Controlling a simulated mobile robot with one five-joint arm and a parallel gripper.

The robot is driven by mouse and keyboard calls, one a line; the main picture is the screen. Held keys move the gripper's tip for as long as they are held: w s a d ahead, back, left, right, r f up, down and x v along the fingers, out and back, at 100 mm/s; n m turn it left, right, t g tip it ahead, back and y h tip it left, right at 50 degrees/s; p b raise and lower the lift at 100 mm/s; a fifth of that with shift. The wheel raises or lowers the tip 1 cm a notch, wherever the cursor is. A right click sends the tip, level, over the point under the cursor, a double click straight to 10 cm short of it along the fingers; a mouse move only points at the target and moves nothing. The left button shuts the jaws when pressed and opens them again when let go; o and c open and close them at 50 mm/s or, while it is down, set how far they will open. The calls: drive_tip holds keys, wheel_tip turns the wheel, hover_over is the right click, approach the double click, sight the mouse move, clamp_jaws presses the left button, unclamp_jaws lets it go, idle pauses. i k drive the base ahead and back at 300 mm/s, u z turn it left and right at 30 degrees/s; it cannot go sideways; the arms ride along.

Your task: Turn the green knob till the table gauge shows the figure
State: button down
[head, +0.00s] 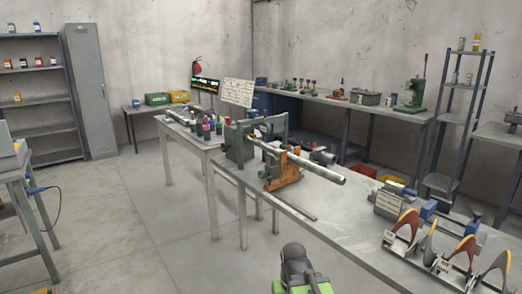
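I cannot make out a green knob or a table gauge at this size. On the middle table (340,232) stands a machine with an orange stand (284,170), a long pale rod (310,166) and a grey housing (239,143). The rod points toward the right front. A dark screen (205,85) with green and yellow marks stands behind, and a white sheet with writing (238,92) is beside it. A grey and green part of my own arm shows at the bottom middle, short of the table. My gripper's fingers are not visible.
Several curved pieces with red and yellow edges (462,252) stand at the table's right front, near a grey block (390,206). A table with small bottles (206,130) adjoins at the left. The floor (120,225) at left is open. A shelf rack (461,120) stands at right.

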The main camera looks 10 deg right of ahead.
sight(262, 174)
drive_tip(key=u, duration=0.35)
drive_tip(key=i, duration=1.65)
drive_tip(key=u, duration=4.85)
drive_tip(key=i, duration=0.1)
drive_tip(key=z, duration=3.2)
drive_tip(key=i, duration=0.6)
drive_tip(key=u, duration=0.2)
drive_tip(key=k, duration=0.6)
drive_tip(key=z, duration=0.1)
